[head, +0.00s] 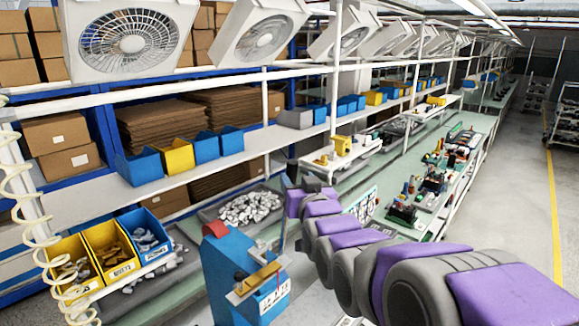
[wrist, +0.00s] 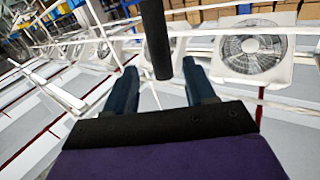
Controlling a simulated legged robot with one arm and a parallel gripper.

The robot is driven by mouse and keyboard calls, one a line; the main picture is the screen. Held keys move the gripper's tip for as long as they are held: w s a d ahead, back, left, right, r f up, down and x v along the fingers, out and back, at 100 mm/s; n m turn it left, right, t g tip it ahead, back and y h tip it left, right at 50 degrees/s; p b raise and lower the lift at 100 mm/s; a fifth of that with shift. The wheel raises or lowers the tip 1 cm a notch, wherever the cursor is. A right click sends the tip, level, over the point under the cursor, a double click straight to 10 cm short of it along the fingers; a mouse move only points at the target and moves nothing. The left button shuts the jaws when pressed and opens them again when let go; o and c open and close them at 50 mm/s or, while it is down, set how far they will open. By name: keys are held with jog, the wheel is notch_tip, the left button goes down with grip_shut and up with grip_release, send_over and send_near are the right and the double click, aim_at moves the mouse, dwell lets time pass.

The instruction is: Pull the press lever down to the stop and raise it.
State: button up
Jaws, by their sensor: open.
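The blue press (head: 238,272) stands at the bottom middle of the head view, with a red part on top and a yellowish bar across its front. My gripper (head: 298,187) is above and right of it, at the far end of my purple and grey arm. In the wrist view my gripper (wrist: 159,68) has its two dark fingers spread. A black round bar (wrist: 155,35), which looks like the lever's handle, reaches down from the top edge between the fingers. I cannot tell whether they touch it. In the head view my arm's end makes the lever hard to make out.
Blue and yellow bins (head: 108,250) of parts stand left of the press. A tray of metal parts (head: 245,206) lies behind it. The green bench (head: 405,170) runs away to the right with assemblies on it. Fans (head: 131,42) hang above. The floor (head: 520,200) at right is clear.

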aim_at(289, 168)
jog(key=shift+p+x, duration=0.75)
jog(key=shift+x, duration=3.15)
jog(key=shift+a, duration=0.1)
grip_shut()
